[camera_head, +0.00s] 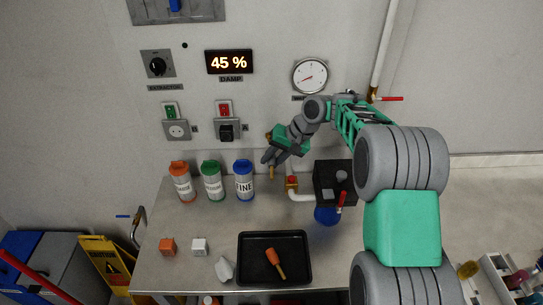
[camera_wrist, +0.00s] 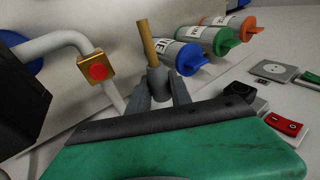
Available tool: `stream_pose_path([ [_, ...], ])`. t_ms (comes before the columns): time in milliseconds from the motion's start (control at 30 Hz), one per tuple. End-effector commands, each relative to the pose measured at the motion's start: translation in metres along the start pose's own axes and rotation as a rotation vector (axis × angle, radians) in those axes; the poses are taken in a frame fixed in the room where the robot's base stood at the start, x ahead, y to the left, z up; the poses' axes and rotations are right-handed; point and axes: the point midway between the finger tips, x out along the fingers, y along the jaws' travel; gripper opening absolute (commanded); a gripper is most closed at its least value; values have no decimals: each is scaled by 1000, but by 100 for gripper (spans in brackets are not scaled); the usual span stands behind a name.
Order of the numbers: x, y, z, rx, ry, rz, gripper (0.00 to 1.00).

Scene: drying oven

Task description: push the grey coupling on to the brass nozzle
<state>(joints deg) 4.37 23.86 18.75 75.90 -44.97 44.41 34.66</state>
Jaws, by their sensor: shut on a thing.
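My gripper (camera_wrist: 160,100) is shut on a small grey cylindrical piece, which looks like the grey coupling (camera_wrist: 157,79). A thin brass rod (camera_wrist: 147,42) sticks out of the coupling's far end. In the head view my gripper (camera_head: 271,158) points down near the wall, with the brass (camera_head: 271,173) below its fingertips. I cannot tell whether this brass is the nozzle or part of the held piece. A small brownish bit (camera_head: 268,135) shows by the wall behind the gripper, mostly hidden.
A brass valve block with a red button (camera_head: 291,182) sits on a white pipe (camera_head: 300,197), beside a black box (camera_head: 325,178). Orange, green and blue-capped bottles (camera_head: 244,187) stand left of the gripper. A black tray (camera_head: 246,244) holds an orange-handled tool.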

Motion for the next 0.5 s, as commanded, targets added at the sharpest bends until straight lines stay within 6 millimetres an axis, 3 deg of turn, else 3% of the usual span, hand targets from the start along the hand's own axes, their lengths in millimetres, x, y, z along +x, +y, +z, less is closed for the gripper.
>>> stream_pose_path([
  [233,-4,-4,0,-4,-2,-3,0],
  [500,-1,-4,-30,-1,-2,-3,0],
])
